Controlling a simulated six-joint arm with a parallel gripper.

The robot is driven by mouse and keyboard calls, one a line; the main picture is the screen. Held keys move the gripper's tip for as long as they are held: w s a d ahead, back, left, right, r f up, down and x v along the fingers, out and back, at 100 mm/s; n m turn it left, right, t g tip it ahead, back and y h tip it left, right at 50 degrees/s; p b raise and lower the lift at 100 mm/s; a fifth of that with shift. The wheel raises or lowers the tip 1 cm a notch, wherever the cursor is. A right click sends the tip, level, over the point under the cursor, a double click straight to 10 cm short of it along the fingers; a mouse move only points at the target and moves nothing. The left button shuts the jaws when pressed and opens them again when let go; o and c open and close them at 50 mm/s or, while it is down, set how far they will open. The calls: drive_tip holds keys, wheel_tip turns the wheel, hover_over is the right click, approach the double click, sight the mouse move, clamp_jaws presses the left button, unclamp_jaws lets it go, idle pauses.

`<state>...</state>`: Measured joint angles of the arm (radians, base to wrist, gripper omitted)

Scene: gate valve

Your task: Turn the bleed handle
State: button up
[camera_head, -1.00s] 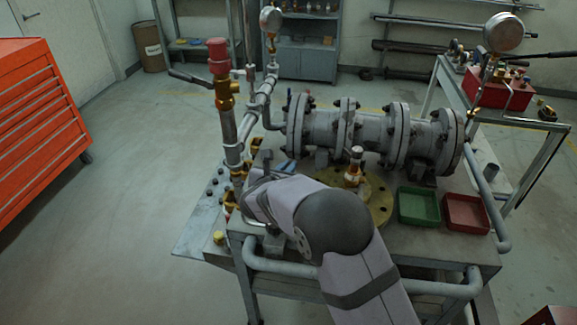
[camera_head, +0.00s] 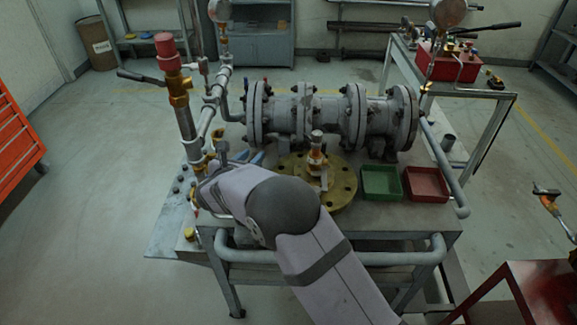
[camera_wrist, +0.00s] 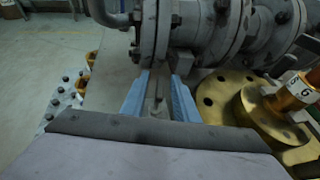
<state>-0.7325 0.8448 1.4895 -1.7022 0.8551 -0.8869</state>
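My gripper (camera_wrist: 160,98) shows in the wrist view as two blue fingers standing apart. A narrow grey piece lies in the gap between them; I cannot tell whether it is the bleed handle or touches either finger. The fingers point at the foot of the grey flanged valve body (camera_wrist: 205,35), which lies along the bench in the camera_head view (camera_head: 330,115). There my arm hides most of the gripper, beside the left flange. No part is clearly recognisable as the bleed handle.
A brass round flange (camera_head: 340,190) with an upright fitting stands right of my gripper. A green tray (camera_head: 381,183) and a red tray (camera_head: 426,185) lie further right. A red-capped pipe (camera_head: 168,50) rises at the left. Floor is clear left of the bench.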

drive_tip(key=shift+w+f+n+y+b, duration=0.1)
drive_tip(key=shift+n+y+b, duration=0.35)
drive_tip(key=shift+b, duration=0.2)
drive_tip(key=shift+d+n+y+b, duration=0.1)
drive_tip(key=shift+n+y+b, duration=0.15)
drive_tip(key=shift+y+b, duration=0.1)
drive_tip(key=b+v, duration=0.1)
drive_tip(key=v, duration=0.6)
drive_tip(key=s+d+r+m+g+h+p, duration=0.1)
drive_tip(key=s+d+r+m+g+p, duration=0.1)
drive_tip(key=d, duration=0.6)
drive_tip(key=s+d+r+m+g+h+p, duration=0.1)
drive_tip(key=s+d+m+g+p, duration=0.3)
drive_tip(key=s+d+m+p, duration=0.2)
drive_tip(key=s+d+r+m+g+h+p, duration=0.1)
drive_tip(key=s+d+r+m+g+p, duration=0.1)
drive_tip(key=s+d+m+p, duration=0.2)
drive_tip(key=shift+s+d+r+m+g, duration=0.4)
drive_tip(key=shift+s+d+m, duration=1.05)
drive_tip(key=shift+d+m, duration=2.3)
drive_tip(key=shift+d+n, duration=0.35)
